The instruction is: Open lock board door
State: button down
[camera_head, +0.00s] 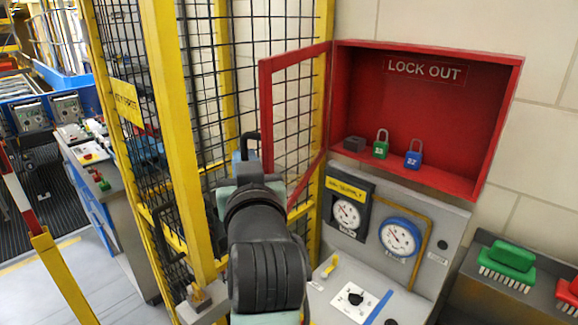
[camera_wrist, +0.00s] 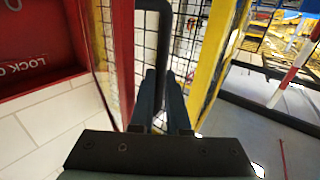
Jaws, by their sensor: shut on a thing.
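The red lock board (camera_head: 425,108) hangs on the wall at the upper right, with "LOCK OUT" on its back panel. Its red-framed door (camera_head: 266,120) stands wide open, swung out to the left. In the wrist view the door frame (camera_wrist: 122,50) runs upright just left of the fingers, and part of the lock board (camera_wrist: 40,82) shows at the left. My gripper (camera_head: 244,158) is at the door's free edge, shut on the black door handle (camera_head: 250,136). The handle (camera_wrist: 152,6) rises from between the fingers (camera_wrist: 164,92) in the wrist view.
A green padlock (camera_head: 381,150), a blue padlock (camera_head: 413,158) and a dark block (camera_head: 354,144) stand inside the board. A yellow-framed mesh fence (camera_head: 165,90) is close behind my gripper and the door. A gauge panel (camera_head: 375,225) is below the board, with brushes (camera_head: 510,260) at right.

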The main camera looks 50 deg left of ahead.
jog(key=shift+s+a+r+m+t+h+p, duration=0.1)
jog(key=shift+s+a+m+t+h+p, duration=0.35)
jog(key=shift+a, duration=1.9)
jog(key=shift+s+a+r+m+t+h+p, duration=0.1)
jog(key=shift+s+a+m+t+h, duration=0.65)
jog(key=shift+a, duration=1.55)
jog(key=shift+s+a+r+m+t+h+p, duration=0.2)
jog(key=shift+s+a+m+t, duration=0.45)
jog(key=shift+a, duration=1.7)
jog(key=shift+w+f+n, duration=0.1)
jog(key=shift+w+n, duration=0.15)
jog(key=c, duration=1.2)
grip_release()
jog(key=shift+o, duration=0.2)
jog(key=shift+d, duration=0.15)
